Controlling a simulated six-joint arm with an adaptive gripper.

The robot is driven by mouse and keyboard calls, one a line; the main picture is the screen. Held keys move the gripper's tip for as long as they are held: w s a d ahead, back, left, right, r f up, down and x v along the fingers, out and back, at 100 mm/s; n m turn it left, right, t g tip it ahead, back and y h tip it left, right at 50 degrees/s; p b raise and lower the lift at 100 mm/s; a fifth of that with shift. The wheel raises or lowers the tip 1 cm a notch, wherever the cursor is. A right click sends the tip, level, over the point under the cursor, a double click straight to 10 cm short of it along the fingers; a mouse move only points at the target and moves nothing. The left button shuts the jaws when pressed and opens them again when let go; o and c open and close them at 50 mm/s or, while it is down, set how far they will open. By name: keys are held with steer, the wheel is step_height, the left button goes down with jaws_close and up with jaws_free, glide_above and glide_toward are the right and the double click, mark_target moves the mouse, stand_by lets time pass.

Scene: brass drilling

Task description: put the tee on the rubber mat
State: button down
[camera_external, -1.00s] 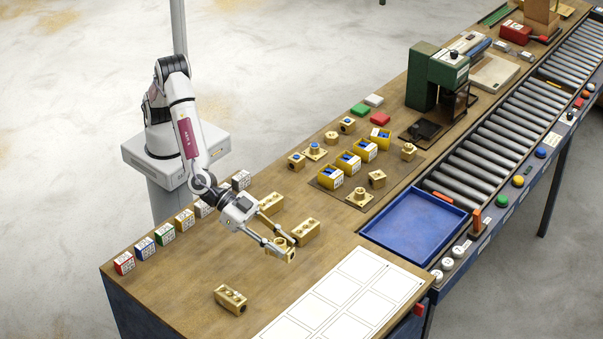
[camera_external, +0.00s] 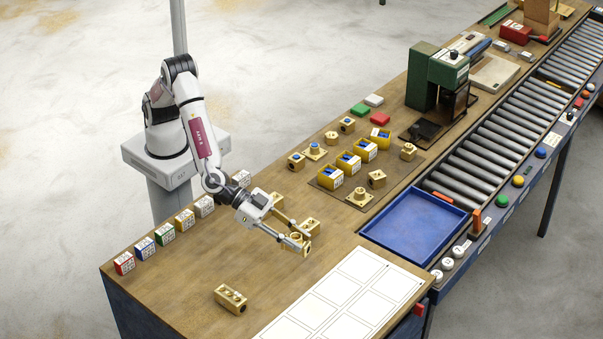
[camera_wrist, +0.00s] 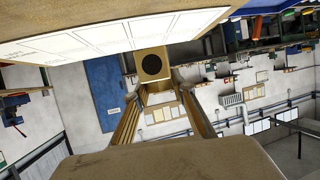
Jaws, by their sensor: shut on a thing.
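My gripper (camera_external: 296,234) is shut on a brass tee (camera_external: 300,246), held low over the front part of the wooden bench. In the wrist view the tee (camera_wrist: 152,66) shows a square face with a dark round hole, at the ends of my two gripper fingers (camera_wrist: 160,90). Its underside and any gap to the bench are hard to tell. A flat brown mat (camera_external: 336,202), which looks like the rubber mat, lies farther back on the bench. Yellow boxes with blue contents and several brass parts stand on it.
Another brass block (camera_external: 230,299) lies front left. A blue tray (camera_external: 415,226) sits right of the mat, and a white sheet with squares (camera_external: 340,304) lies in front.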

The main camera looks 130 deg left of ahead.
steer(key=w+a+f+n+g+y, duration=0.1)
steer(key=a+f+n+g+y, duration=0.15)
steer(key=a, duration=1.45)
steer(key=w+a+f+n+g+y, duration=0.1)
steer(key=a+f+n+y, duration=0.25)
steer(key=a, duration=1.45)
steer(key=s+a+n+g+y, duration=0.1)
steer(key=s+a+n+g, duration=0.2)
steer(key=a, duration=0.7)
steer(key=s+a+n+g+y, duration=0.2)
steer(key=s+a+n+g, duration=0.1)
steer(key=s+a, duration=0.4)
steer(key=s+a+n+g+y, duration=0.1)
steer(key=s+a+n+g, duration=0.2)
steer(key=a, duration=0.9)
steer(key=shift+s+a+f+n+y, duration=0.15)
steer(key=shift+s+a+n+y, duration=0.2)
steer(key=shift+s, duration=0.8)
steer(key=shift+f+g, duration=0.1)
steer(key=shift+g, duration=0.15)
steer(key=shift+f, duration=3.05)
